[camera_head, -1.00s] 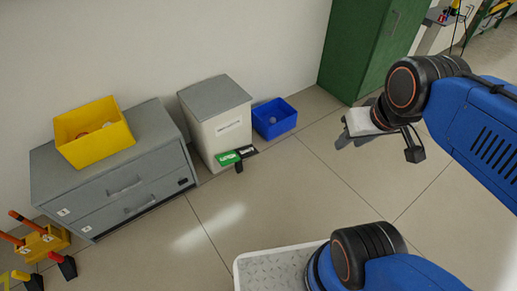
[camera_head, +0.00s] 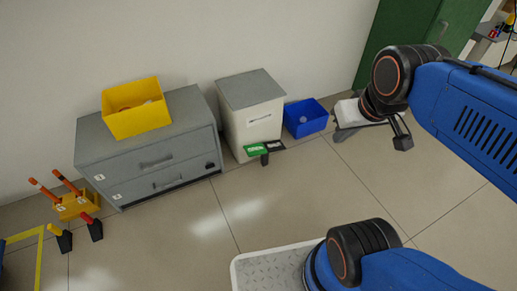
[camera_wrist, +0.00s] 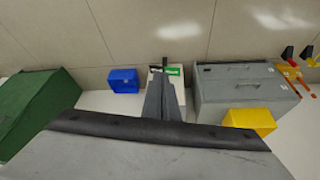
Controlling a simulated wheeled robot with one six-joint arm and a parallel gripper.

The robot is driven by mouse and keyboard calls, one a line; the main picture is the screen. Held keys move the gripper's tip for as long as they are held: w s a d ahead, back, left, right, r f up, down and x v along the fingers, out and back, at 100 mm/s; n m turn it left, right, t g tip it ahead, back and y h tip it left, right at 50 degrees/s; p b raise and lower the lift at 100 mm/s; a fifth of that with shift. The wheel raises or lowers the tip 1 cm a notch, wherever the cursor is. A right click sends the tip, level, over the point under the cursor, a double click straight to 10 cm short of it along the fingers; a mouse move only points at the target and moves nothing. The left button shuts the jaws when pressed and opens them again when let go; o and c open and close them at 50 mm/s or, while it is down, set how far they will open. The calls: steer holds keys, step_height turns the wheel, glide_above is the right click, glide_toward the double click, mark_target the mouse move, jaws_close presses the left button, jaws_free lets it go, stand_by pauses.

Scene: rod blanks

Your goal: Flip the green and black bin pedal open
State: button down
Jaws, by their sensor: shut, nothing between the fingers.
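The bin (camera_head: 252,118) is a white box with a grey lid, standing against the wall. Its green and black pedal (camera_head: 256,150) sticks out low at the front, with a dark post below it. In the wrist view the pedal's green part (camera_wrist: 175,70) shows just beyond my fingers, which hide much of the bin. The lid looks closed. My gripper (camera_head: 338,136) is shut and empty, in the air to the right of the bin and apart from the pedal. Its fingers also show in the wrist view (camera_wrist: 164,80).
A blue bin (camera_head: 305,118) stands right of the white bin. A grey drawer cabinet (camera_head: 150,160) with a yellow bin (camera_head: 136,108) on top stands left. A green cabinet (camera_head: 400,30) is behind right.

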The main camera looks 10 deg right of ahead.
steer(key=w+a+f+n+g+y, duration=0.1)
steer(key=w+a+f+g, duration=0.15)
steer(key=w, duration=1.35)
steer(key=n+g+y, duration=0.2)
steer(key=g, duration=0.1)
glide_above(253, 153)
steer(key=w+d, duration=0.1)
steer(key=d, duration=0.3)
step_height(253, 153, down, 39)
steer(key=shift+a+r, duration=0.2)
steer(key=shift+a, duration=0.05)
steer(key=shift+f, duration=0.1)
steer(key=x, duration=1.3)
steer(key=shift+d+f, duration=0.2)
steer(key=shift+f, duration=0.25)
